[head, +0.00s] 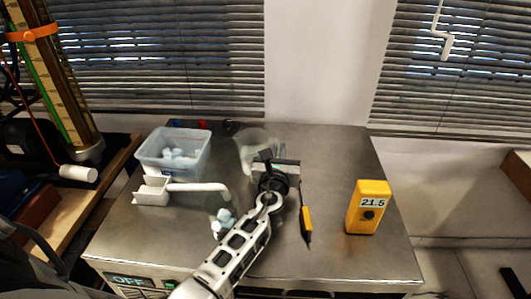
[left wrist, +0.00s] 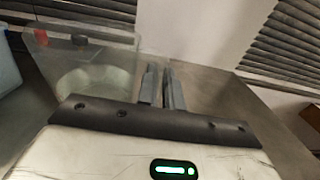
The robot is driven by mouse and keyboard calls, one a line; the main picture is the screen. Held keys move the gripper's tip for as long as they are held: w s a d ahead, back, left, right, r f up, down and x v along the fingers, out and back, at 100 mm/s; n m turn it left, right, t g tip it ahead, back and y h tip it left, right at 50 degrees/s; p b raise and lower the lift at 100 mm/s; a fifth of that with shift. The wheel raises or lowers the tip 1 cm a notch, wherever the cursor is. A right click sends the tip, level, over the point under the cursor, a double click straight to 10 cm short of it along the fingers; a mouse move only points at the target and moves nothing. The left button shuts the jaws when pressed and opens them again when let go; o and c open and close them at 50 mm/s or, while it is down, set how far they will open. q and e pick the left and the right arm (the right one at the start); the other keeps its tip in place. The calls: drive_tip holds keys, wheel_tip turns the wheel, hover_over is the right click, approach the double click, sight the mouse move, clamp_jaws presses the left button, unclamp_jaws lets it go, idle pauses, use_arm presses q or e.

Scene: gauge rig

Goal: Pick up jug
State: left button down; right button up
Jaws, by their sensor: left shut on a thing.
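The clear jug (head: 249,150) is see-through and stands upright toward the back of the metal table, just left of and behind my left gripper (head: 272,160). In the left wrist view the jug (left wrist: 92,65) fills the upper left, beside the fingers of my left gripper (left wrist: 163,82). The fingers are close together with a thin gap, shut on part of the jug. The handle is too faint to make out. I cannot tell whether its base touches the table. My right gripper is in neither view.
A clear bin (head: 173,152) with pale blue pieces and a white holder with a spout (head: 152,191) are at left. Pale blue pieces (head: 222,222) lie by my forearm. A yellow meter (head: 368,207) and a yellow-black probe (head: 306,220) are at right. The table's front right is clear.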

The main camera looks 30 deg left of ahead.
use_arm(q)
drive_tip(key=shift+d+f, duration=0.1)
drive_tip(key=shift+r+p, duration=0.45)
drive_tip(key=shift+r, duration=0.2)
drive_tip(key=shift+r+p, duration=0.45)
drive_tip(key=shift+r, duration=0.5)
drive_tip(key=s+a+r+p, duration=0.1)
drive_tip(key=s+r+p, duration=0.1)
drive_tip(key=s+r, duration=0.7)
drive_tip(key=shift+s+a+r, duration=0.2)
drive_tip(key=shift+s+r, duration=0.15)
drive_tip(key=shift+s, duration=2.05)
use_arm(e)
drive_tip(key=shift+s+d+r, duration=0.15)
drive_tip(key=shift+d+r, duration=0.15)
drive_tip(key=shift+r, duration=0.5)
use_arm(q)
drive_tip(key=shift+s, duration=0.15)
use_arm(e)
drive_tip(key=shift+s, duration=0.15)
